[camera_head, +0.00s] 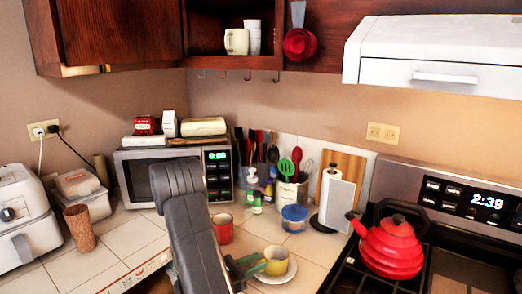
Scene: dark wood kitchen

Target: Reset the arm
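My grey arm (195,235) rises from the bottom of the head view, in front of the microwave and counter. What looks like my gripper (246,266), dark with a green tint, shows in part at the arm's right side. It is close beside a yellow cup (277,262) on a white saucer (284,276). The arm hides much of it, and I cannot tell whether its fingers touch the cup or are open or shut.
A red mug (223,228) stands just right of my arm. Behind are a microwave (138,178), a utensil crock (291,192), a blue-lidded tub (294,218) and a paper towel holder (337,204). A red kettle (390,248) sits on the stove. Cabinets hang above.

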